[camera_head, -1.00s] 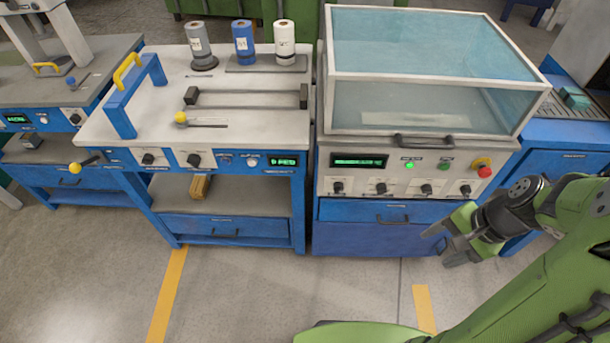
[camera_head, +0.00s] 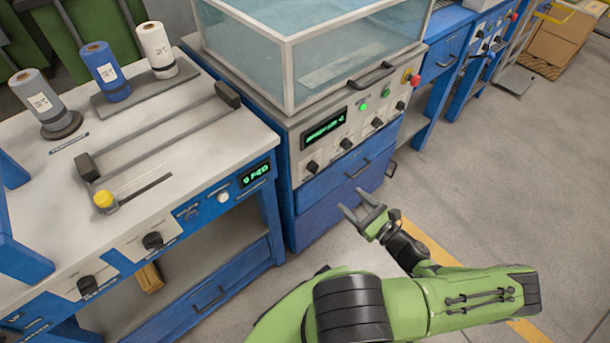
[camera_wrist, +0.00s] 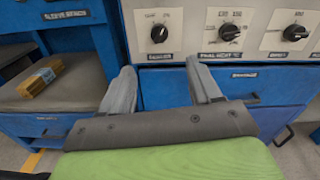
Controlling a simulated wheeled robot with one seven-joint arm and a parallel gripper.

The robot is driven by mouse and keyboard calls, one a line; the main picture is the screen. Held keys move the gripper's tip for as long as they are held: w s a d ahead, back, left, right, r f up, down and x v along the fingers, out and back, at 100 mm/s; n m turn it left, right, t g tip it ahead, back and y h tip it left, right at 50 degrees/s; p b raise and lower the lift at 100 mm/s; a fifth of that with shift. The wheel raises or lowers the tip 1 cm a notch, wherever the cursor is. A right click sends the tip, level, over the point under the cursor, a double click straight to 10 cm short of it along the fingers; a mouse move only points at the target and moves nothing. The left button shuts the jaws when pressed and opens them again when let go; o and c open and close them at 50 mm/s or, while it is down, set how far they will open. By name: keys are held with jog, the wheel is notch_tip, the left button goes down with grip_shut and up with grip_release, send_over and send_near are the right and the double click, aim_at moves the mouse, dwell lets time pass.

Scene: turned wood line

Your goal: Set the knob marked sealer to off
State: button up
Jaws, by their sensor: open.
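The sealing machine's front panel (camera_head: 328,150) carries a row of several black knobs. The leftmost knob (camera_head: 312,167) also shows in the wrist view (camera_wrist: 159,34), on a white plate with small markings above it and a dark label below. The label seems to read sealer, but it is too blurred to be sure. Which mark the knob points at is not clear. A second knob (camera_wrist: 229,32) and a third knob (camera_wrist: 294,33) sit to its right. My gripper (camera_head: 353,200) is open and empty, in front of the drawers, below the knobs and apart from them.
A glass-sided chamber (camera_head: 345,70) with a dark handle stands above the panel. A red button (camera_head: 414,79) is at the panel's right end. Blue drawers (camera_head: 345,185) lie below. The sleeve bench (camera_head: 180,165) stands on the left. Open floor (camera_head: 480,170) lies to the right.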

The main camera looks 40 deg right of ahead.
aim_at(317, 171)
jog(key=w+b, duration=0.1)
jog(key=w, duration=0.4)
jog(key=w+b, duration=0.1)
jog(key=w, duration=0.4)
jog(key=w+b, duration=0.1)
jog(key=w, duration=0.3)
jog(key=shift+w+a, duration=0.25)
jog(key=shift+w, duration=0.15)
jog(key=c, duration=1)
jog(key=shift+c, duration=0.2)
jog(key=shift+n, duration=0.4)
jog(key=n+p, duration=0.1)
jog(key=n, duration=0.4)
jog(key=n+p, duration=0.1)
jog(key=n, duration=0.5)
jog(key=shift+f, duration=0.1)
jog(key=o, duration=1)
